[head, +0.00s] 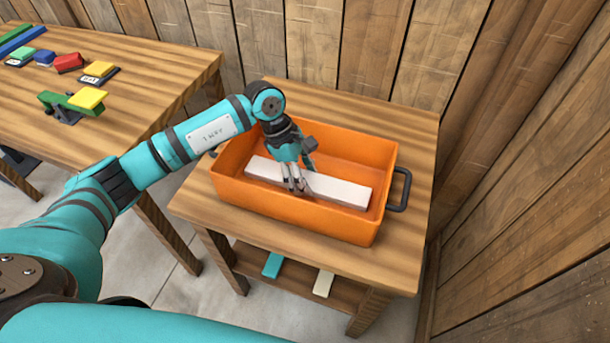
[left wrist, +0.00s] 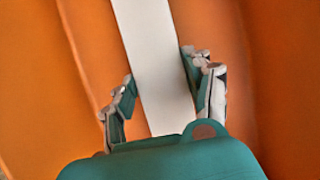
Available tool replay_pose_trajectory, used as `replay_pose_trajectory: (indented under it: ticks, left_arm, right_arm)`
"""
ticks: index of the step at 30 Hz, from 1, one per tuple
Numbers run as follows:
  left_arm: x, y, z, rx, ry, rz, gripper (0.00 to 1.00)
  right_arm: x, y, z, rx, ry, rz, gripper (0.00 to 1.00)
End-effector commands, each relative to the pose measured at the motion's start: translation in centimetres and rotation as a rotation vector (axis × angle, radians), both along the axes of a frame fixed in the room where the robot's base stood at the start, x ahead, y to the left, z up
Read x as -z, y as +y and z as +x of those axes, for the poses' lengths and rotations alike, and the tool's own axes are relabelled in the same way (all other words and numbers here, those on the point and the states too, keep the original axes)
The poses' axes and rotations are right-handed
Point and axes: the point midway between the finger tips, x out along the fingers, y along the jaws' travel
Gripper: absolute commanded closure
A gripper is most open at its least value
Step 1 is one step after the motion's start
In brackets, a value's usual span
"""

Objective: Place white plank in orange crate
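The white plank (head: 340,190) lies lengthwise inside the orange crate (head: 338,224), low between its walls. The crate stands on a small wooden table. My left gripper (head: 298,186) reaches down into the crate at the plank's middle. In the left wrist view, the fingers of the left gripper (left wrist: 157,68) are spread on either side of the white plank (left wrist: 150,40), very near its edges. They look open; contact is hard to tell. The orange crate (left wrist: 60,110) fills the background there. My right gripper is not in view.
The small table (head: 400,120) has a lower shelf with a teal plank (head: 273,265) and a cream plank (head: 323,284). Another table (head: 140,75) at left holds several coloured blocks. Wooden walls (head: 540,150) stand close behind and at right. A dark handle (head: 401,190) sticks out from the crate's right end.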

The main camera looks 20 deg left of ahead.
Motion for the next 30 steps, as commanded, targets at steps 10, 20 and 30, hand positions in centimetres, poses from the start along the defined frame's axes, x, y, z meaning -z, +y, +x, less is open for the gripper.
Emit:
replay_pose_trajectory:
  ticks: [10,20,30]
  left_arm:
    - [0.0,0.0,0.0,0.000,0.000,0.000,0.26]
    - [-2.6,0.8,0.1,-0.002,-0.002,0.001,0.26]
    - [-9.2,3.6,0.2,-0.001,-0.001,0.001,0.26]
  right_arm:
    - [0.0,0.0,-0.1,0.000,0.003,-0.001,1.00]
    - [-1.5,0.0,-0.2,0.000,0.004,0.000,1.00]
    - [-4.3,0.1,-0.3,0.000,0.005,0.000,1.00]
